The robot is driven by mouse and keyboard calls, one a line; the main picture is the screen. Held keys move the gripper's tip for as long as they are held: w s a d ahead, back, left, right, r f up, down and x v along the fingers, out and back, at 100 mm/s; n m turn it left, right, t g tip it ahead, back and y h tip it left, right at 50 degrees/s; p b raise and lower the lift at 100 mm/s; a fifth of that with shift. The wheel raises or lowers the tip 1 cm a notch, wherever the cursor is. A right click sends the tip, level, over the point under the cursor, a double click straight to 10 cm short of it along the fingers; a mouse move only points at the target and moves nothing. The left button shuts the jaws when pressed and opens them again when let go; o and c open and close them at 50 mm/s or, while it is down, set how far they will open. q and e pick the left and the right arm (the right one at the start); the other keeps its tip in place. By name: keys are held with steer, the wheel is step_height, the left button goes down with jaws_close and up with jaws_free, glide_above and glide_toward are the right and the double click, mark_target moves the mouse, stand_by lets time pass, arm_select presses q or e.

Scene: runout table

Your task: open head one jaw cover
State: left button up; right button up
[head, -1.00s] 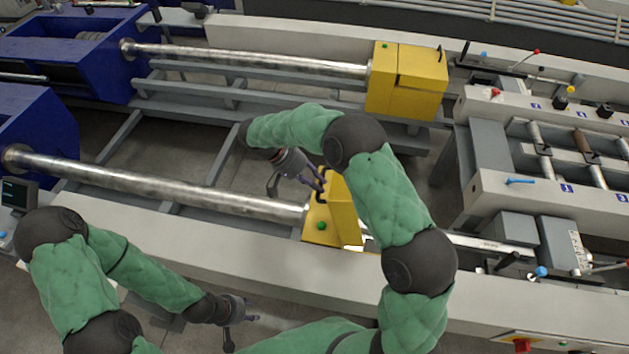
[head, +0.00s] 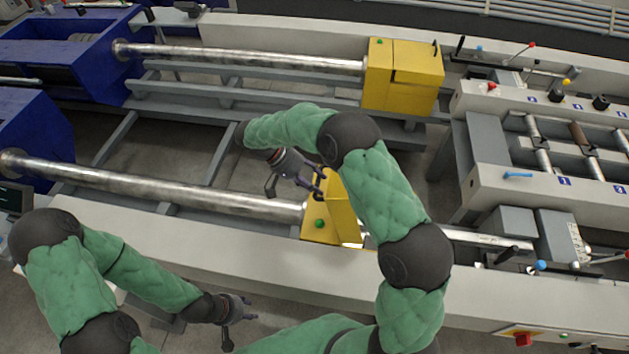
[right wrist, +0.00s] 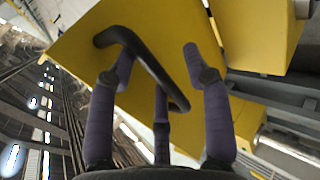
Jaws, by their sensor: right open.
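My right gripper (head: 306,180) is at the handle. Its purple fingers (right wrist: 158,65) are open, spread on both sides of the handle; I cannot tell whether they touch it. My left gripper (head: 240,330) is low at the front, apart from the cover, with its fingers spread and empty.
A far yellow jaw cover (head: 417,75) is down on the other line. Long steel bars (head: 150,185) run left to blue housings (head: 28,125). The white front beam (head: 180,240) lies between my left gripper and the cover. Levers and rollers stand right.

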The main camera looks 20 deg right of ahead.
steer(key=shift+s+a+f, duration=0.15)
steer(key=shift+a+f, duration=0.2)
steer(key=v, duration=1.2)
steer(key=shift+d+r, duration=0.2)
steer(key=shift+r, duration=0.1)
